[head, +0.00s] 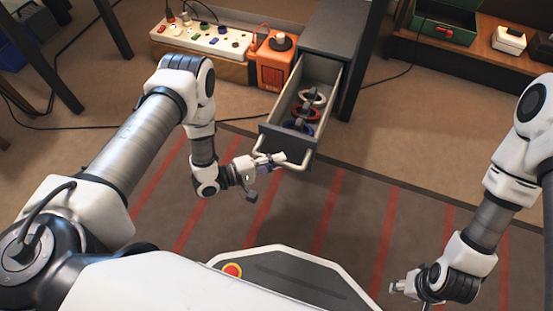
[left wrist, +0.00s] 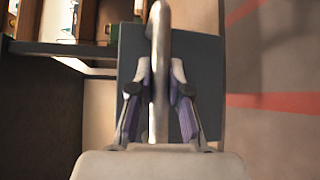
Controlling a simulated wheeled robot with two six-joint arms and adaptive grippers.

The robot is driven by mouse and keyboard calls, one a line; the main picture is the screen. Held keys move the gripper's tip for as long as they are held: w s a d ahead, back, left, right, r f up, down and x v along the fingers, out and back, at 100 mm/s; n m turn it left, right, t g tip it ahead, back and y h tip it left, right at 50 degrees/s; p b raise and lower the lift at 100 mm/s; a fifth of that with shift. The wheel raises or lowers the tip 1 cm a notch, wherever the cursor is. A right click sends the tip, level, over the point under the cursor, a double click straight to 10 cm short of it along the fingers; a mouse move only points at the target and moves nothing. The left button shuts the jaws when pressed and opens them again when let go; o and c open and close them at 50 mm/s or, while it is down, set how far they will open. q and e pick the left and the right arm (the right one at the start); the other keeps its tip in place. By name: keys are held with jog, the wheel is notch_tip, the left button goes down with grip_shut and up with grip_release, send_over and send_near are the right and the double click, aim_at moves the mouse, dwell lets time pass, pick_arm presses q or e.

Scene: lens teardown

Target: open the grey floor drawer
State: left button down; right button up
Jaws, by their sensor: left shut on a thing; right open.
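The grey floor drawer (head: 291,138) stands pulled out of its grey cabinet (head: 336,32) in the head view. Ring-shaped parts, red (head: 305,114) and pale (head: 313,98), lie inside it, with something blue near the front. My left gripper (head: 272,160) is at the drawer's front, shut on its pale bar handle (head: 300,165). In the left wrist view the handle (left wrist: 159,60) runs upright between the two fingers, before the grey drawer front (left wrist: 205,75). My right gripper (head: 411,289) is open and empty at the lower right, away from the drawer.
An orange box (head: 274,62) and a white power strip (head: 203,36) are left of the cabinet. A dark table leg stands close on the drawer's right. A shelf with a green case (head: 444,24) is at upper right. The red-striped mat (head: 345,215) before the drawer is clear.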

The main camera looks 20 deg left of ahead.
pick_arm(q)
jog(key=c, duration=1.1)
grip_release()
jog(key=v, duration=1.2)
